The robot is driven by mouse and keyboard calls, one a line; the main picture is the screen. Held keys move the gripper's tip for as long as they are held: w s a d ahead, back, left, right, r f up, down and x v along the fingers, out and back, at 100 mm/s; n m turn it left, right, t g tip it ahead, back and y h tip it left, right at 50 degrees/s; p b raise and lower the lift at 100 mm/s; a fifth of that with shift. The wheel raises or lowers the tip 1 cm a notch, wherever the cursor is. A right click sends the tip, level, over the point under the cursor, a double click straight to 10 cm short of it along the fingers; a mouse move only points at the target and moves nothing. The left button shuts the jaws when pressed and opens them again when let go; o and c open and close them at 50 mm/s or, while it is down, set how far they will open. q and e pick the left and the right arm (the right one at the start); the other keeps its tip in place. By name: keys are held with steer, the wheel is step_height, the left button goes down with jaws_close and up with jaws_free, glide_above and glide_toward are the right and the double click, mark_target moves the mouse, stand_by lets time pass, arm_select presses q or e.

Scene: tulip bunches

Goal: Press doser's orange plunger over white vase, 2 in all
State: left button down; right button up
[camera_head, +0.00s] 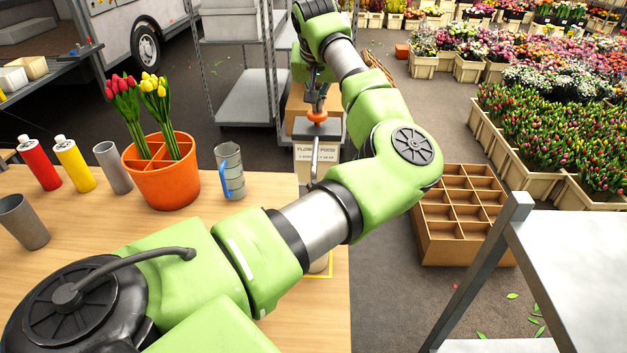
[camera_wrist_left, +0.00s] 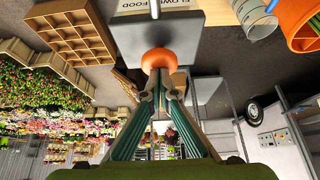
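The doser is a grey box labelled "FLOWER FOOD" (camera_head: 317,152) at the table's far right edge, with an orange plunger (camera_head: 317,115) on top. My left gripper (camera_head: 316,103) points down right above the plunger. In the left wrist view the orange knob (camera_wrist_left: 158,58) is at the fingertips (camera_wrist_left: 160,76), which are close together and seem to touch its top. A pale thing (camera_head: 320,264), perhaps the white vase, shows just below my left forearm by a yellow outline; my arm hides most of it. My right gripper is not in view.
On the table stand an orange pot (camera_head: 165,185) with red and yellow tulips, a metal mug (camera_head: 230,172) with a blue handle, red (camera_head: 39,163) and yellow (camera_head: 73,163) bottles, and grey cups (camera_head: 113,168). A wooden compartment crate (camera_head: 464,240) is on the floor to the right.

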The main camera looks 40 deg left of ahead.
arm_select(q)
steer(key=shift+f+b, duration=0.35)
steer(key=shift+f, duration=0.3)
step_height(320, 180, up, 8)
steer(key=p, duration=0.4)
steer(key=shift+f+p, duration=0.15)
steer(key=shift+p, duration=0.25)
